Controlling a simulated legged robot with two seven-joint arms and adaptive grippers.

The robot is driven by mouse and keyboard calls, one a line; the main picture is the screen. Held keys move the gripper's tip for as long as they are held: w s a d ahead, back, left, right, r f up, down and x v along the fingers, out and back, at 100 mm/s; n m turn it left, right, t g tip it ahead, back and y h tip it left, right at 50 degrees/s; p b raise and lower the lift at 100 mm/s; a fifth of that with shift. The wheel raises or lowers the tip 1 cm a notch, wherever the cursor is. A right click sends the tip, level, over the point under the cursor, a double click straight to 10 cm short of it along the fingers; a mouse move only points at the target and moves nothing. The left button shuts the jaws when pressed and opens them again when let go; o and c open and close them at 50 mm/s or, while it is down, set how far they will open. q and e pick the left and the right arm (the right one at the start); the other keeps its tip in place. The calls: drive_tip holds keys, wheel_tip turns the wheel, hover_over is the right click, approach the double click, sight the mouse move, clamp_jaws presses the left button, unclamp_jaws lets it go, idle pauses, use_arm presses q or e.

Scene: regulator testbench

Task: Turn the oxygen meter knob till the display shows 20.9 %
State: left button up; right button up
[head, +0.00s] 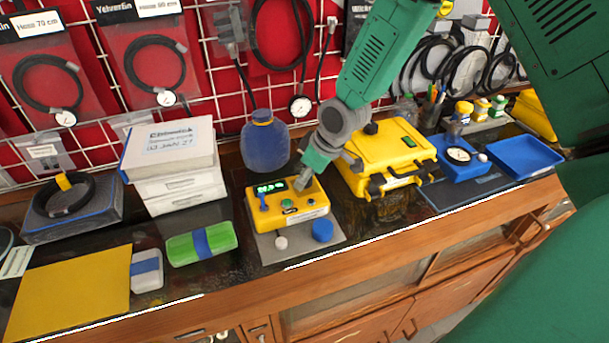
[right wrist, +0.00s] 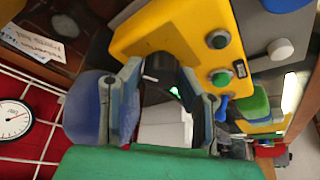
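The oxygen meter is a yellow box (head: 262,222) on a grey plate in the middle of the bench. Its display (head: 270,187) glows green, but the digits are too small to read. A blue switch and green buttons (head: 287,204) are on its top face. My right gripper (head: 303,183) points down at the panel's back right, beside the display. In the right wrist view its two fingers (right wrist: 162,92) stand apart at the edge of the yellow box (right wrist: 165,30). A dark part shows between them; I cannot tell if they touch it. The knob is not clearly visible. My left gripper is out of view.
A blue bottle (head: 265,148) stands behind the meter, and a yellow case (head: 390,155) is close on its right. White boxes (head: 172,160) stand at the left. A green and blue block (head: 202,243) lies left of the meter. A blue tray (head: 525,157) is far right.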

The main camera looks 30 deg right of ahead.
drive_tip(key=o, duration=0.4)
drive_tip(key=v, duration=1.1)
drive_tip(key=shift+d+r, duration=0.15)
drive_tip(key=shift+r, duration=0.25)
drive_tip(key=shift+s, duration=0.1)
